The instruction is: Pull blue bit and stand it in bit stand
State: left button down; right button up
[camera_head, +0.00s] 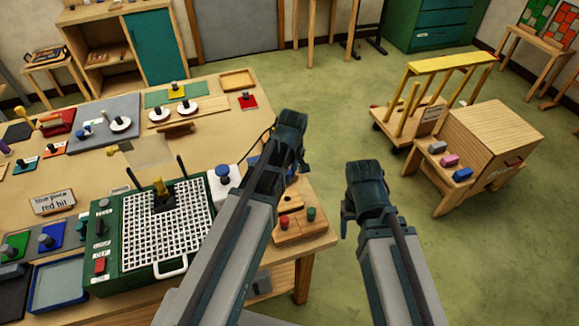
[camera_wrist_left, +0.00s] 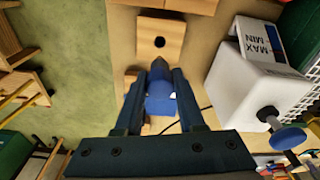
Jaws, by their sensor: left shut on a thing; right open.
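My left gripper (camera_wrist_left: 160,85) is shut on the blue bit (camera_wrist_left: 160,104), which shows between its fingers in the left wrist view. A light wooden block with a dark round hole (camera_wrist_left: 160,42) lies just beyond the fingertips; the hole is empty. In the head view the left gripper (camera_head: 278,165) is over the table's right end, and its arm hides most of the bit. The wooden bit stand (camera_head: 303,229) there holds a red bit (camera_head: 311,213) and a green bit (camera_head: 284,221). My right gripper (camera_head: 363,200) is open and empty, off the table over the floor.
A white tank (camera_wrist_left: 240,85) with a MAX/MIN label and blue knob (camera_wrist_left: 290,138) stands close beside the left gripper. The green grinder box (camera_head: 107,235) with a white grid is left of it. A wooden cart (camera_head: 500,130) stands at right, with clear floor between.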

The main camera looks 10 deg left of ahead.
aim_at(288, 183)
pick_arm(q)
jog(key=shift+s, duration=0.15)
notch_tip(288, 183, down, 6)
jog(key=b, duration=0.5)
jog(key=shift+r+b, duration=0.1)
jog(key=shift+b, duration=0.3)
jog(key=shift+f+b, duration=1.6)
dwell(1.1)
jog(key=shift+c, duration=2.2)
grip_release()
jog(key=shift+r, duration=0.1)
jog(key=r+p, duration=0.4)
jog(key=d+r+p, duration=0.1)
jog(key=r+p, duration=0.4)
jog(key=s+r+p, duration=0.1)
jog(key=r+p, duration=0.3)
jog(key=p, duration=0.1)
jog(key=shift+d+r, duration=0.2)
jog(key=shift+r, duration=0.15)
